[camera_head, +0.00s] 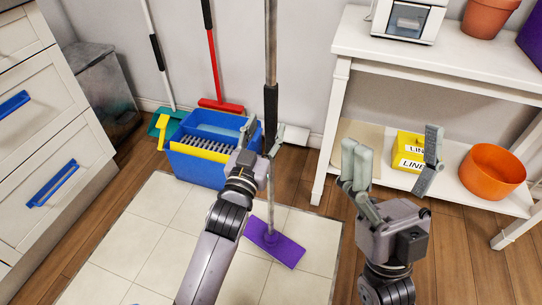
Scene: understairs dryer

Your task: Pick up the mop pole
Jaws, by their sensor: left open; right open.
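The mop has a purple flat head (273,243) resting on the tiled floor. Its upright mop pole (271,60) rises from there past the top edge, with a black grip (270,103) partway up. My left gripper (262,136) is open at the pole, just below the black grip. One finger shows on each side of the pole in the picture; I cannot tell whether they touch it. The gripper hides part of the pole. My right gripper (393,141) is open and empty, to the right, in front of the white shelf.
A blue bucket (203,174) with a yellow edge stands behind my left gripper. A red broom (212,60) and another pole (158,55) lean on the wall. The white shelf table (345,45) at right holds a yellow box (408,148) and orange bowl (491,170). Drawers stand left.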

